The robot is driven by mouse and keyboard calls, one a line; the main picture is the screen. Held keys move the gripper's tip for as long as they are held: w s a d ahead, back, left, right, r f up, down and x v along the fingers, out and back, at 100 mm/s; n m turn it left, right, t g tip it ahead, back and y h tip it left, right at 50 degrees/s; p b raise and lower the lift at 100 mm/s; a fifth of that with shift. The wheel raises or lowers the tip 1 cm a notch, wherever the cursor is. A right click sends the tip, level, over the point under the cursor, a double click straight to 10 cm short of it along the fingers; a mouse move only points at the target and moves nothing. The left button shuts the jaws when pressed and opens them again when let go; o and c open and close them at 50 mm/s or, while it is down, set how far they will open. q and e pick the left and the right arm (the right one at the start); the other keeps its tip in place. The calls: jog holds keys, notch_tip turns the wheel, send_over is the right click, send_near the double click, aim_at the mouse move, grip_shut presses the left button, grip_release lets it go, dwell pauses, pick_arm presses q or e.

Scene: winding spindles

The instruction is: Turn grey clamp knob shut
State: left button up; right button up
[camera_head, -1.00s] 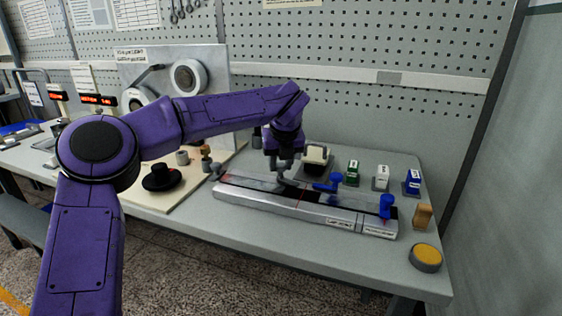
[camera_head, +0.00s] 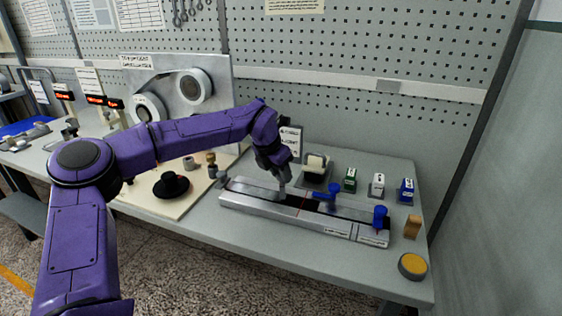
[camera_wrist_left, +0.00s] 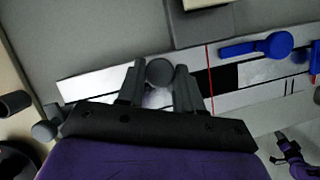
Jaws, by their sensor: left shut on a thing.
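A long metal fixture (camera_head: 255,204) with a dark top channel lies on the bench, and it also spans the left wrist view (camera_wrist_left: 85,88). My left gripper (camera_head: 283,190) is low over the left half of the fixture. In the left wrist view a round grey clamp knob (camera_wrist_left: 159,72) sits between the two fingers of my left gripper (camera_wrist_left: 158,84), which is shut on it. The gripper hides this knob in the head view. Another small grey knob (camera_head: 222,181) is at the fixture's left end. A small purple arm with a dark gripper, likely my right one (camera_wrist_left: 288,146), shows in the left wrist view.
A yellow button (camera_head: 412,265) is at the front right. A black spool (camera_head: 171,185) lies left.

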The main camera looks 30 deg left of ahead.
pick_arm(q)
jog(key=m+p, duration=0.1)
jog(key=m+h+p, duration=0.1)
jog(key=m+p, duration=0.1)
jog(key=shift+a+r, duration=0.1)
jog(key=shift+r, duration=0.15)
jog(key=shift+w+f+m+h+p, duration=0.1)
jog(key=shift+m+h+p, duration=0.3)
jog(key=shift+m+p, duration=0.3)
jog(key=shift+f, duration=0.1)
jog(key=o, duration=1)
jog(key=v, duration=0.5)
jog(key=b+v, duration=0.1)
jog(key=v, duration=0.4)
jog(key=shift+w+a+r, duration=0.1)
jog(key=shift+a+r, duration=0.05)
jog(key=shift+r, duration=0.15)
jog(key=shift+g, duration=0.4)
